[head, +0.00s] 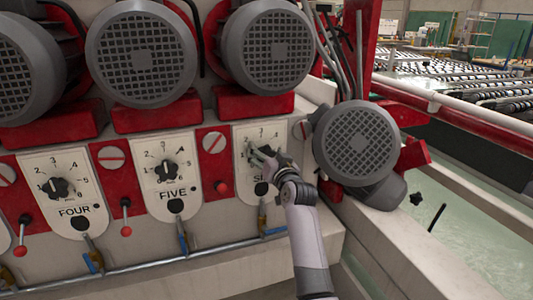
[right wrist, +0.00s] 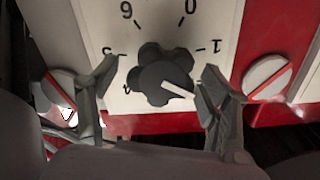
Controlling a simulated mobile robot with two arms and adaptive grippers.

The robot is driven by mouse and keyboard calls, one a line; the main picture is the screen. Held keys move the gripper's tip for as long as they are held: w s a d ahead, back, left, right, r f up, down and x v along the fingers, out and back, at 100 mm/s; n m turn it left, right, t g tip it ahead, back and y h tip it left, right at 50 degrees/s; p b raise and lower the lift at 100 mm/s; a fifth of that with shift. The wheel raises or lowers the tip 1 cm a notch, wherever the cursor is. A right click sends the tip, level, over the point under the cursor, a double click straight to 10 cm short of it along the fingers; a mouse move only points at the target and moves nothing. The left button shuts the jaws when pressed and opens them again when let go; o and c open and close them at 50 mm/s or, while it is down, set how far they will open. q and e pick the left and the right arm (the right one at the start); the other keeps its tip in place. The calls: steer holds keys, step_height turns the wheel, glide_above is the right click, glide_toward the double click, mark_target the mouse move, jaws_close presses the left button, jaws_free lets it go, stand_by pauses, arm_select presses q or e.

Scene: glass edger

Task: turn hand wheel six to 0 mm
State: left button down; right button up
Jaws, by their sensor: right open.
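Hand wheel six is a dark lobed knob (right wrist: 160,78) with a white pointer mark, on a white dial plate (right wrist: 100,22) in the right wrist view. The plate carries 0, 1 and 6, with other figures partly hidden. The pointer aims right and slightly down in that view, past the 1 and away from the 0. My right gripper (right wrist: 160,68) is open, one finger on each side of the knob; I cannot tell whether they touch it. In the head view my right gripper (head: 262,156) covers the knob on the rightmost plate (head: 241,133). My left gripper is not in view.
Hand wheels four (head: 59,188) and five (head: 165,170) sit to the left, with red-knobbed levers below. Large grey motors (head: 268,45) overhang the panel. Another motor (head: 357,142) stands close right of my right arm. A pipe (head: 200,251) with blue-handled valves runs below.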

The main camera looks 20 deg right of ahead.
steer(key=shift+c, duration=0.2)
steer(key=c, duration=1.1)
steer(key=n+p, duration=0.1)
steer(key=n, duration=0.3)
steer(key=shift+a+r+n+p, duration=0.1)
steer(key=shift+a+n+p, duration=0.05)
steer(key=shift+n+p, duration=0.25)
steer(key=n+p, duration=0.1)
steer(key=n, duration=0.3)
steer(key=shift+a+n+p, duration=0.15)
steer(key=shift+n+p, duration=0.15)
steer(key=n+p, duration=0.1)
steer(key=n, duration=0.3)
steer(key=shift+a+n, duration=0.1)
steer(key=shift+n, duration=0.2)
steer(key=shift+a+f+n+p, duration=0.1)
steer(key=shift+f+n+p, duration=0.2)
steer(key=shift+n, duration=0.8)
steer(key=shift+f+n+p, duration=0.1)
steer(key=shift+n+p, duration=0.25)
steer(key=shift+n, duration=0.75)
